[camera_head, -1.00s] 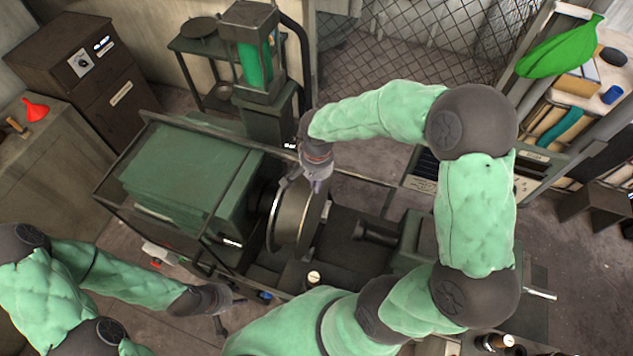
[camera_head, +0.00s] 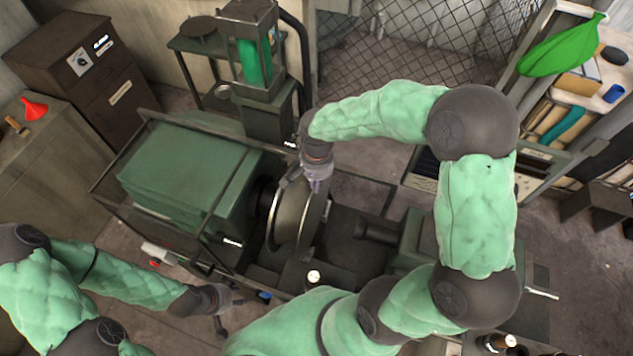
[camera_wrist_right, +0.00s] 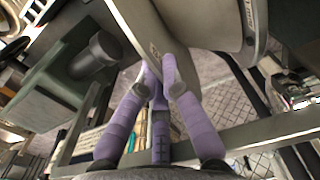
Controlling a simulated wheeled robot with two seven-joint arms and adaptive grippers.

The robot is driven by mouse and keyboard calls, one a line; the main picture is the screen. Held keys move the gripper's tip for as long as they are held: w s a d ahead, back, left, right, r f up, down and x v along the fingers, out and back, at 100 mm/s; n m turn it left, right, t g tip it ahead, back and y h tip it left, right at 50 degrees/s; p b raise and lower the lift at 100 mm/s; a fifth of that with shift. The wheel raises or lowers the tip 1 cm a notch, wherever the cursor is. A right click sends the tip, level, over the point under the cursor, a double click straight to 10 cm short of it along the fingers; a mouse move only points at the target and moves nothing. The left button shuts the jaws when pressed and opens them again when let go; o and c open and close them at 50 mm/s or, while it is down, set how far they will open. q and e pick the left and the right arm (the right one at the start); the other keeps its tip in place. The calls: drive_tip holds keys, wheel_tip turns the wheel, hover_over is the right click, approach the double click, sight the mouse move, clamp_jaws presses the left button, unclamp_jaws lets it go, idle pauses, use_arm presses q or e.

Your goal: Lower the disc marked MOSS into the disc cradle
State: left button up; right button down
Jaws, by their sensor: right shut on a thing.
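A large grey disc (camera_head: 290,218) stands upright on edge in the green lathe, between its headstock and tailstock. My right gripper (camera_head: 304,186) is at the disc's upper rim, fingers pointing down. In the right wrist view, my right gripper's purple fingers (camera_wrist_right: 160,75) are closed on the rim of the pale disc (camera_wrist_right: 190,22). Small lettering shows there but is too small to read, so I cannot confirm MOSS. My left gripper (camera_head: 228,308) is open and empty, low at the left. I cannot make out the disc cradle; the disc's lower edge is partly hidden.
The green headstock (camera_head: 190,175) is close left of the disc, inside a dark frame rail. The tailstock (camera_head: 410,240) with its dark cylinder is to the right. A press with a green cylinder (camera_head: 252,62) stands behind. My right forearm covers the lathe's front.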

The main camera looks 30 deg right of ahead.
drive_tip(key=shift+f+b, duration=1.4)
idle(0.5)
drive_tip(key=c, duration=1.3)
unclamp_jaws()
wheel_tip(320, 180, up, 12)
drive_tip(key=shift+r, duration=0.1)
